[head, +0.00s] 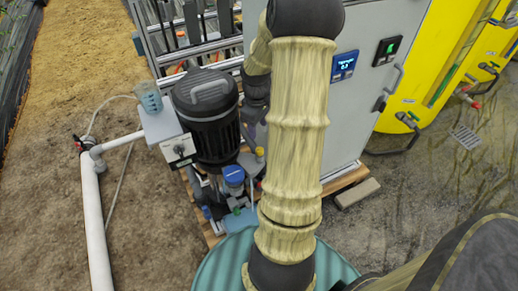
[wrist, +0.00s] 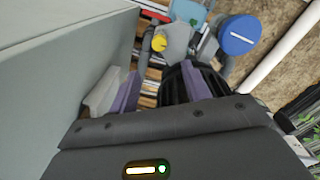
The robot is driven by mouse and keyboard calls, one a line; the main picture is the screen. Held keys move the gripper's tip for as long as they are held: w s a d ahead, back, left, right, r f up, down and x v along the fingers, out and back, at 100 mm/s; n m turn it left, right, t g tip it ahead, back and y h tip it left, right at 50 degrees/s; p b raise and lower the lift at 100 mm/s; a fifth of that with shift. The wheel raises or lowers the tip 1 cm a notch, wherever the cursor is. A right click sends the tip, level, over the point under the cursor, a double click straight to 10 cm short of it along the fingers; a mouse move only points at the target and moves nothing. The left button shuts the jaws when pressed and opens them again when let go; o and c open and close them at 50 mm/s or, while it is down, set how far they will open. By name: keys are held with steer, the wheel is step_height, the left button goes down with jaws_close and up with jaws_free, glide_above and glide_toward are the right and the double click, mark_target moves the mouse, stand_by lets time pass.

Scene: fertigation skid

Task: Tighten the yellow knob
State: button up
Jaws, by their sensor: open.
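The yellow knob (wrist: 158,43) shows small in the wrist view, on a grey fitting beyond my fingers. In the head view a small yellow spot (head: 259,153), likely the same knob, shows at the left edge of my arm. My gripper (wrist: 162,84) is open, with purple fingers spread and nothing visible between them. The knob lies ahead of the gap between the fingertips, apart from them. In the head view my gripper is mostly hidden behind my arm, above the yellow spot.
A blue round cap (wrist: 239,34) sits right of the knob in the wrist view. A black ribbed motor (head: 206,115) stands left of my gripper. A grey cabinet (head: 350,95) stands close on the right. A white pipe (head: 95,220) and bare ground lie left.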

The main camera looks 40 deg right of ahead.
mark_target(259, 150)
steer(key=f+b, duration=0.3)
steer(key=f, duration=0.8)
steer(key=shift+d+f+b, duration=0.15)
steer(key=shift+d+b, duration=0.05)
steer(key=shift+b, duration=0.1)
steer(key=c, duration=1)
